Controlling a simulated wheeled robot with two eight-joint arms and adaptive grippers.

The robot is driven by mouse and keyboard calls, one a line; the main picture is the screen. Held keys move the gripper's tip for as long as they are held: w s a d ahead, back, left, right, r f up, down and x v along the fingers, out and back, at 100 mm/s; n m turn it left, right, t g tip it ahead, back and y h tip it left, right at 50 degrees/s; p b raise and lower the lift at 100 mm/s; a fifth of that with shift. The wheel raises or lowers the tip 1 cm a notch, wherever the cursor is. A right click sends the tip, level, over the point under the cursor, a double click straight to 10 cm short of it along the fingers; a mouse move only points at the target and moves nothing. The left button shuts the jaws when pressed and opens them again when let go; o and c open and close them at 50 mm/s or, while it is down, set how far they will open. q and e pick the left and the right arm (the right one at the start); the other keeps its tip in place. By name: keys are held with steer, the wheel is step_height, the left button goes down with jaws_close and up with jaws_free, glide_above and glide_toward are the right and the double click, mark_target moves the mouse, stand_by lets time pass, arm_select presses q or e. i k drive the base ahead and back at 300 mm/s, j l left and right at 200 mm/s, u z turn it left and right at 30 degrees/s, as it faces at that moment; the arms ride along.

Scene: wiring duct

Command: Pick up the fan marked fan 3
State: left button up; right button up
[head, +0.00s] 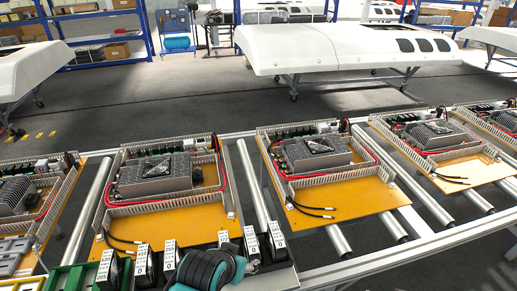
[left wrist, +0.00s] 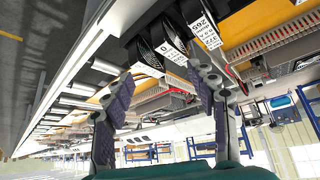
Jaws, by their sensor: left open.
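Several black fans with white labels stand in a row at the bottom of the head view, among them one at the left (head: 108,270) and one at the right (head: 276,243). The print is too small to tell which is fan 3. My left gripper (head: 207,268), black and teal, is over the middle of this row and hides part of it. In the left wrist view its two padded fingers (left wrist: 162,75) are apart with nothing held between them. Labelled fans (left wrist: 150,54) show just beyond the fingertips. My right gripper is not in view.
Orange panels (head: 345,200) with grey ducts, red cables and heatsinks lie on a roller conveyor (head: 340,241) behind the fans. Green and yellow bins (head: 66,279) stand at the bottom left. Large white shells (head: 340,45) and blue shelving are far back.

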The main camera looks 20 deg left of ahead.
mark_target(111, 266)
steer(key=u, duration=2.25)
steer(key=i+j, duration=0.1)
steer(key=j, duration=0.3)
steer(key=i+j, duration=0.1)
steer(key=j, duration=0.3)
steer(key=j+z, duration=0.2)
steer(key=z, duration=1.45)
